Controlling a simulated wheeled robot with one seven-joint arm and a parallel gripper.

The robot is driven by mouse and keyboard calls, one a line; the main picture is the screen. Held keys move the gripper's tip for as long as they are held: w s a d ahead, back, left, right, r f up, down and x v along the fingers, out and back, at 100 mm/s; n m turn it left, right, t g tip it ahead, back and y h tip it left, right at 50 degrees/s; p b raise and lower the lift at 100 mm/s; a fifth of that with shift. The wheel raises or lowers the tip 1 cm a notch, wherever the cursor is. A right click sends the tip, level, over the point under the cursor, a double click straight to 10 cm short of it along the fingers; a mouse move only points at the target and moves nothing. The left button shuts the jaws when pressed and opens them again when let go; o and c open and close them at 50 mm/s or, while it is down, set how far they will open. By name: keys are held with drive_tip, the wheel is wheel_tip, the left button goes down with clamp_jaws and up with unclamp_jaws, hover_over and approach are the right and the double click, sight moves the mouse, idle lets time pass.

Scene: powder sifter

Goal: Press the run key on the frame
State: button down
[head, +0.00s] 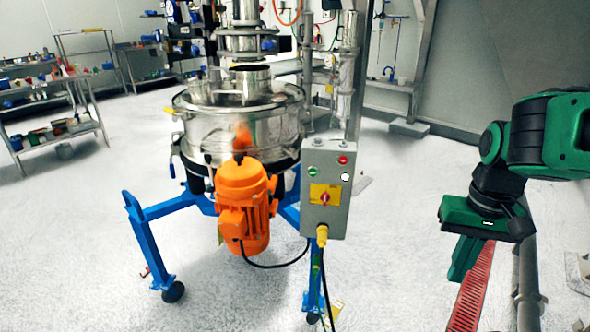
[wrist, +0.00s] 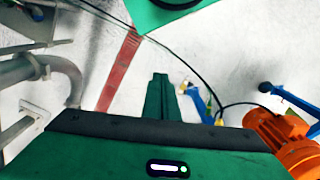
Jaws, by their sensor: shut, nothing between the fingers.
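The grey control box (head: 340,206) is mounted on the sifter's frame, right of the orange motor. Its front has a green key (head: 313,172) at left, which looks like the run key, a red key (head: 343,160) at upper right, and a white round spot (head: 345,177) below the red one. A red rotary switch on a yellow plate (head: 325,197) sits lower down. Key lettering is too small to read. My gripper (head: 460,272) is shut and empty, pointing down, well to the right of the box and lower. Its shut fingers (wrist: 159,82) also show in the wrist view; the keys do not.
The sifter (head: 240,120) stands on blue legs (head: 150,240) with an orange motor (head: 243,200). A black cable hangs below the box. A red floor grate (head: 472,285) and grey pipe (head: 528,260) lie near my gripper. Open floor separates gripper and box.

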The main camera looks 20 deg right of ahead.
sight(313, 172)
drive_tip(key=shift+d, duration=0.15)
drive_tip(key=w+a+f+n+t+h, duration=0.1)
drive_tip(key=w+a+n+t+h, duration=0.15)
drive_tip(key=w, duration=0.85)
drive_tip(key=w+a+n+t+h, duration=0.15)
drive_tip(key=w+n, duration=0.25)
drive_tip(key=w, duration=0.6)
drive_tip(key=w+a+f+n+t+h, duration=0.1)
drive_tip(key=w+a+n+t, duration=0.2)
drive_tip(key=w+a, duration=0.9)
drive_tip(key=a+n, duration=0.2)
drive_tip(key=a, duration=0.2)
drive_tip(key=shift+t, duration=0.3)
drive_tip(key=shift+w+f, duration=0.1)
drive_tip(key=shift+w, duration=0.15)
drive_tip(key=shift+w+d, duration=0.55)
drive_tip(key=shift+w, duration=0.75)
drive_tip(key=shift+w+d, duration=0.6)
drive_tip(key=shift+w, duration=0.75)
drive_tip(key=shift+w+d, duration=0.55)
drive_tip(key=shift+w, duration=0.75)
